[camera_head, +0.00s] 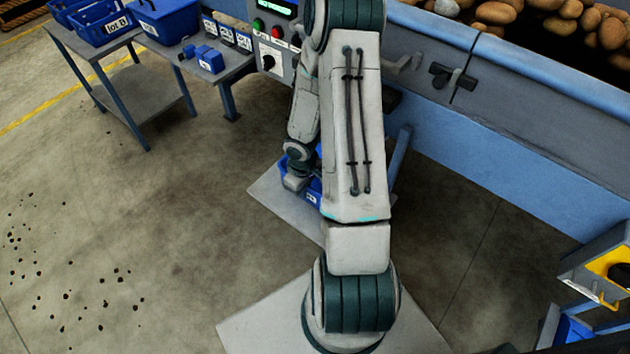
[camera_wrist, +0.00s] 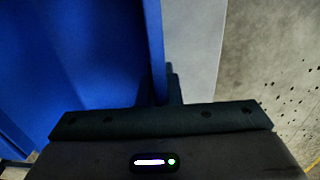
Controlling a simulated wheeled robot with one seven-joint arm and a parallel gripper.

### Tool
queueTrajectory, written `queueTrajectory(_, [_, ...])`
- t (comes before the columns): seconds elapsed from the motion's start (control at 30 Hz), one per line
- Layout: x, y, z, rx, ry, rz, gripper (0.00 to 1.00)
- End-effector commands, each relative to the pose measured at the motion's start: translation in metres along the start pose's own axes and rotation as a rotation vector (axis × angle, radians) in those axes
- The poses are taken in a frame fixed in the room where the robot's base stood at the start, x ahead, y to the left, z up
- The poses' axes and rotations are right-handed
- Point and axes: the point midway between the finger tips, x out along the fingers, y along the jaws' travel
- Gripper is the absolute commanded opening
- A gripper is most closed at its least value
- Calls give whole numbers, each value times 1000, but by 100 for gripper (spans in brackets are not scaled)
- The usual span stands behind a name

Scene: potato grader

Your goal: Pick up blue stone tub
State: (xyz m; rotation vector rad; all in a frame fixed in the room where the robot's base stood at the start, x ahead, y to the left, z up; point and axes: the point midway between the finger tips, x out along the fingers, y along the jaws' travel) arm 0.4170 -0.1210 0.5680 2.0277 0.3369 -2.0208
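The blue stone tub (camera_head: 314,186) stands low on a grey plate beneath the grader's side, with a white label on its front. My arm hides much of it in the head view. In the wrist view the tub (camera_wrist: 90,50) fills the left side, and its wall runs up from between my fingers. My gripper (camera_wrist: 160,88) has one finger on each side of this wall, close together, and looks shut on it. In the head view my gripper (camera_head: 294,180) is at the tub's left part; its fingers cannot be made out there.
A grey table (camera_head: 140,85) and a control panel (camera_head: 275,35) stand behind, with blue crates (camera_head: 165,18) and small blue blocks (camera_head: 210,60) on the surfaces. The blue grader (camera_head: 520,140) holding potatoes bounds the right. Open floor lies at left, with scattered dark stones (camera_head: 70,270).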

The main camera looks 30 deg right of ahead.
Motion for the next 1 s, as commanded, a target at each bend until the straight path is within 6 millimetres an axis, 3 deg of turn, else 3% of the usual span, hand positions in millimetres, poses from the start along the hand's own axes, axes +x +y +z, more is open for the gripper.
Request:
queueTrajectory(0.27, [-18,1,0,2,1,1,0])
queueTrajectory(0.43, [-50,2,0,2,3,3,0])
queueTrajectory(0.8, [-94,-5,85,6,-1,1,0])
queueTrajectory(1.0, [-108,-7,109,2,0,1,0])
